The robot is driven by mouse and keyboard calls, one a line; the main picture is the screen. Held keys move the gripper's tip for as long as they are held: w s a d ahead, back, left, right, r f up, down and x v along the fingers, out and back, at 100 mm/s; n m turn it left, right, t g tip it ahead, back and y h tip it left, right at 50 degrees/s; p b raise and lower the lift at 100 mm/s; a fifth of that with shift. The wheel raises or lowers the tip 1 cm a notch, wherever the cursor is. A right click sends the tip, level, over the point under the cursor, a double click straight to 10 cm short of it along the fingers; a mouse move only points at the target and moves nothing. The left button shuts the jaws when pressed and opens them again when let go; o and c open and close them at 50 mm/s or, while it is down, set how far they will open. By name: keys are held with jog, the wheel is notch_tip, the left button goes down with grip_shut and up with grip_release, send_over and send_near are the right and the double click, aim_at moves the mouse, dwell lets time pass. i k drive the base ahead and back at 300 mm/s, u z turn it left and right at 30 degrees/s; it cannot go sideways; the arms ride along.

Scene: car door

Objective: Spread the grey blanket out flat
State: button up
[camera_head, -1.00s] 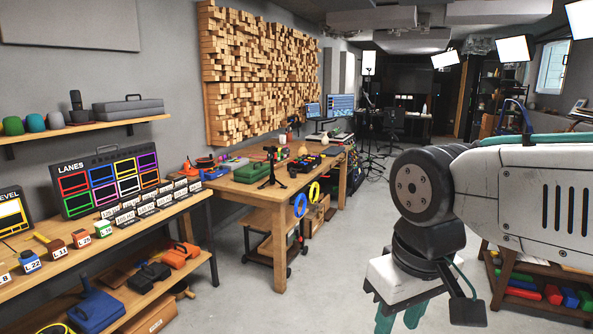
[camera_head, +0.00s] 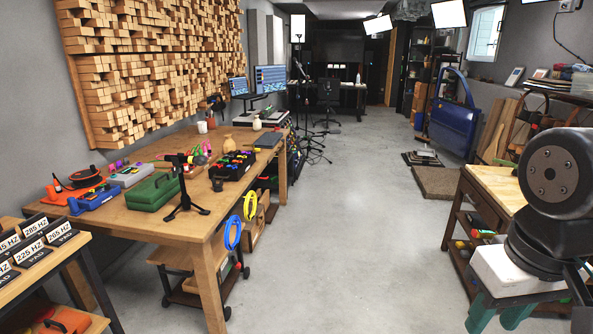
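I cannot make out a thing that is surely the grey blanket. A flat, grey-brown cloth or mat (camera_head: 436,183) lies on the floor in the middle distance, near the blue car door; I cannot tell if it is the blanket. My gripper (camera_head: 499,322) is at the bottom right, pointing down, far from that cloth. Its two green fingers stand apart with nothing seen between them; their ends are close to the picture's lower edge.
A long wooden workbench (camera_head: 150,219) with tools stands at left. A wooden table (camera_head: 497,183) stands close at right. The blue car door (camera_head: 454,115) leans upright behind the cloth. Low dark items (camera_head: 422,158) lie on the floor nearby. The concrete aisle (camera_head: 345,220) is clear.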

aim_at(269, 138)
jog(key=z, duration=0.35)
jog(key=i, duration=3.85)
jog(key=u, duration=1)
jog(key=i, duration=1.45)
jog(key=u, duration=0.6)
